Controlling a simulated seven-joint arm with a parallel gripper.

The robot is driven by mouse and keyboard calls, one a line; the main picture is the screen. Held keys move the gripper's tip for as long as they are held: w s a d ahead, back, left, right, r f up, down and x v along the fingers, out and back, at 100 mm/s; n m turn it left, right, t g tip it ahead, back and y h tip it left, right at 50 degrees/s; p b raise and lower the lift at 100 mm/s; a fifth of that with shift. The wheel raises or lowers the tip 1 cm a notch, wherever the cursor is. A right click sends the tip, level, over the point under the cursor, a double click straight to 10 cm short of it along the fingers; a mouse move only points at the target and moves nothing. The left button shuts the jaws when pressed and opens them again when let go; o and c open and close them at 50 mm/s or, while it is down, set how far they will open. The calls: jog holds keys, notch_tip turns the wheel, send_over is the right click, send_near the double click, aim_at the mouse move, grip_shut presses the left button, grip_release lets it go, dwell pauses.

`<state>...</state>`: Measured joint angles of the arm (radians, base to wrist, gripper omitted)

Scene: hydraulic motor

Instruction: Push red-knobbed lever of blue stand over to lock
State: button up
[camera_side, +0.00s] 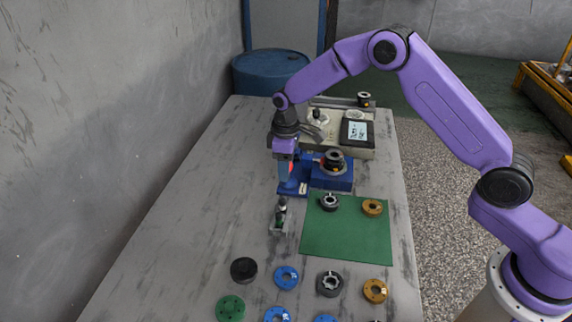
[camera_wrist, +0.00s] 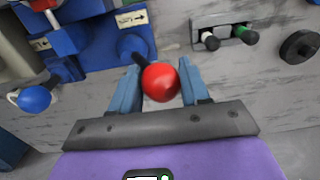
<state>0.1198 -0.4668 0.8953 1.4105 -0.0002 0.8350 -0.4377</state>
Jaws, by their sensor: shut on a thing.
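The blue stand (camera_side: 332,181) is on the table below and to the right of my gripper (camera_side: 287,176), with a dark round part on top. In the wrist view, the stand (camera_wrist: 85,45) fills the upper left and carries arrow labels. Its lever is a short dark rod (camera_wrist: 142,60) ending in a red ball knob (camera_wrist: 160,82). The knob sits between the two blue fingers of my gripper (camera_wrist: 159,72), which is shut on it. In the side view, only a bit of red shows at the fingers. The lever's far end is partly hidden.
A blue ball knob (camera_wrist: 34,99) is at the left. A small holder with black and green handles (camera_wrist: 225,37) is close by. A green mat (camera_side: 345,245) with ring parts lies in front; a device with a screen (camera_side: 357,131) stands behind. The left table side is clear.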

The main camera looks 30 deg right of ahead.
jog(key=shift+o, duration=0.3)
jog(key=shift+s+a+f, duration=0.5)
jog(key=shift+s+f, duration=0.05)
jog(key=shift+s, duration=0.1)
jog(key=shift+a, duration=0.15)
jog(key=o, duration=0.6)
jog(key=shift+c, duration=0.2)
jog(key=shift+r, duration=0.1)
jog(key=shift+r, duration=0.2)
jog(key=shift+w+d+r, duration=0.1)
jog(key=shift+d+r, duration=0.05)
jog(key=shift+r, duration=1.3)
jog(key=shift+w+d+r, duration=0.1)
jog(key=shift+r, duration=1.35)
